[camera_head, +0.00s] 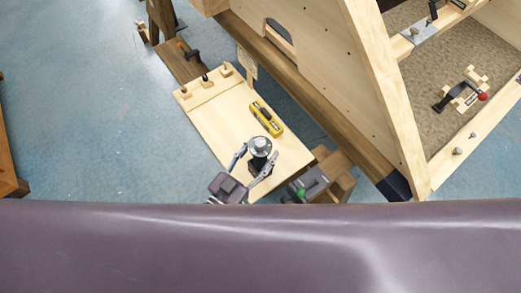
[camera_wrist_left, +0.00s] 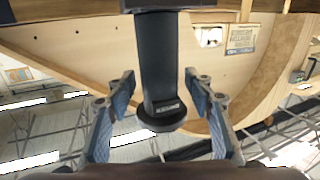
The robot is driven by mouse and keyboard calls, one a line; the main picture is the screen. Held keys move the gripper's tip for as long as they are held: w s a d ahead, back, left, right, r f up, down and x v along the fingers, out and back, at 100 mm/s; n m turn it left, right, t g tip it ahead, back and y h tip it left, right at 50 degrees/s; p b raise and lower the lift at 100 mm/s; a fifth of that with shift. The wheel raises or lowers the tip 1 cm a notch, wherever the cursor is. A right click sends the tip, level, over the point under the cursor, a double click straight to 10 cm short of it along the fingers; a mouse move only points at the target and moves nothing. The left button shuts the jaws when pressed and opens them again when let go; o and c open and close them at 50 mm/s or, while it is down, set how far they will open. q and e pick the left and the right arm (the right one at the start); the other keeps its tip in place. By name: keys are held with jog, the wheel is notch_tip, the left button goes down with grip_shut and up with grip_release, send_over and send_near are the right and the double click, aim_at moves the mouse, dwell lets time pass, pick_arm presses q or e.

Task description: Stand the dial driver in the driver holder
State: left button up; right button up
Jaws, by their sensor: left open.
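The dial driver (camera_head: 261,145), with a round silver dial on top and a black body, stands upright near the front end of the light wooden board. In the left wrist view its black cylindrical handle (camera_wrist_left: 157,65) and wide round cap lie between the fingers. My left gripper (camera_head: 259,155) is open, with one finger on each side of the driver; gaps show on both sides in the wrist view. I cannot clearly make out the driver holder; the driver's foot is partly hidden by the gripper. My right gripper is not in view.
A yellow level (camera_head: 266,118) lies close behind the driver. A grey and green tool (camera_head: 310,184) is right of the board. A large wooden frame (camera_head: 320,60) rises at the right.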

pick_arm(q)
jog(key=shift+s+f, duration=0.1)
jog(key=shift+f, duration=0.15)
jog(key=shift+s+a, duration=0.15)
jog(key=shift+a, duration=0.05)
jog(key=v, duration=2.3)
jog(key=a+f+n+g+y, duration=0.1)
jog(key=a+f+g+y, duration=0.25)
jog(key=f, duration=0.95)
jog(key=a+f+n+g+y, duration=0.15)
jog(key=a+f+y, duration=0.3)
jog(key=f, duration=0.75)
jog(key=s+a+f+n+g+y, duration=0.1)
jog(key=s+f+n+g+y, duration=0.1)
jog(key=s+f+g, duration=0.6)
jog(key=s+f, duration=0.5)
jog(key=f, duration=0.1)
jog(key=shift+s+a+f+y, duration=0.3)
jog(key=shift+s, duration=0.1)
